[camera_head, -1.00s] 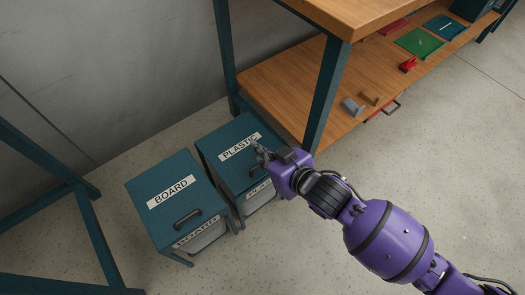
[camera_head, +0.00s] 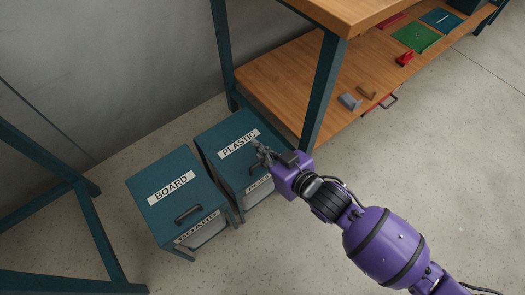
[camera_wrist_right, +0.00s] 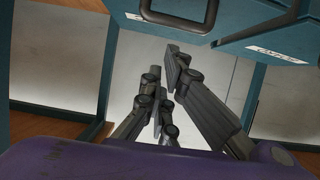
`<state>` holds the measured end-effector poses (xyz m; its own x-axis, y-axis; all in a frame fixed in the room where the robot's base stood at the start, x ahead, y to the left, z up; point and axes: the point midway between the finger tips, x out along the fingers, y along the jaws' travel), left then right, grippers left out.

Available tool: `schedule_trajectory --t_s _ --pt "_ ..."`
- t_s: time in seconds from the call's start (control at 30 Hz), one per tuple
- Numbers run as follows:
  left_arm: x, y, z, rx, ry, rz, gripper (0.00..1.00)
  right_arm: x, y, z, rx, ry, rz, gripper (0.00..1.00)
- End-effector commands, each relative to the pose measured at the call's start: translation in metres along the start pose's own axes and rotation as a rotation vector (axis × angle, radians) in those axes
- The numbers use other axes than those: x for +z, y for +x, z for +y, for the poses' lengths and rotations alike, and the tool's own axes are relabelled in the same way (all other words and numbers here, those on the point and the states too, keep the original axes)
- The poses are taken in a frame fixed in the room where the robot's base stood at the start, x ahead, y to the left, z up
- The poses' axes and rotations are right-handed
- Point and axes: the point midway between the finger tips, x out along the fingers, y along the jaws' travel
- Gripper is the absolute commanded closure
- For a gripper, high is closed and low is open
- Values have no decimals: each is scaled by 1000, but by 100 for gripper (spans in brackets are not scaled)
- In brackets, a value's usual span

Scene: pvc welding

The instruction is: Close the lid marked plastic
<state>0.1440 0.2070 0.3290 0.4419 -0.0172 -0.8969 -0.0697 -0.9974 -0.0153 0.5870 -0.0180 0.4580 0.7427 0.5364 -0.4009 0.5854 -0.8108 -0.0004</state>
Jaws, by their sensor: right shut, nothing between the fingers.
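The teal bin lid marked PLASTIC (camera_head: 226,166) lies flat on its bin, looking shut or nearly so, beside the bin marked BOARD. My right gripper (camera_head: 262,152) is over the PLASTIC lid in the head view, covering the handle area and part of the label's surroundings. In the right wrist view my right gripper (camera_wrist_right: 163,72) is shut with nothing between its fingers. The dark lid handle (camera_wrist_right: 180,22) shows just above the fingertips there; I cannot tell whether they touch the lid. My left gripper is not in view.
The BOARD bin (camera_head: 163,206) stands close on the left with its lid down. A wooden shelf (camera_head: 275,75) with teal legs is behind and right, holding small items. Another teal frame (camera_head: 95,235) stands at left. Floor at right is clear.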

Motion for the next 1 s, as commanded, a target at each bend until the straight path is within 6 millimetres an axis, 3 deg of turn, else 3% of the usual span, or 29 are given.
schedule_trajectory --t_s 0.03,0.13,0.3,0.5,0.7,1.0 --pt "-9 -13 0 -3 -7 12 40 -16 -7 1 3 -3 6 100" --pt "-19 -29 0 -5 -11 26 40 -32 -14 2 4 -4 10 100" --pt "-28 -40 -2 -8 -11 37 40 -25 -57 1 3 0 3 100" --pt "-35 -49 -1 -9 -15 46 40 -25 -93 1 2 0 4 100" --pt "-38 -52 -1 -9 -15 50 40 -24 -108 1 2 0 5 100" --pt "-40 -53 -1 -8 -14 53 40 -24 -111 0 4 3 3 100"
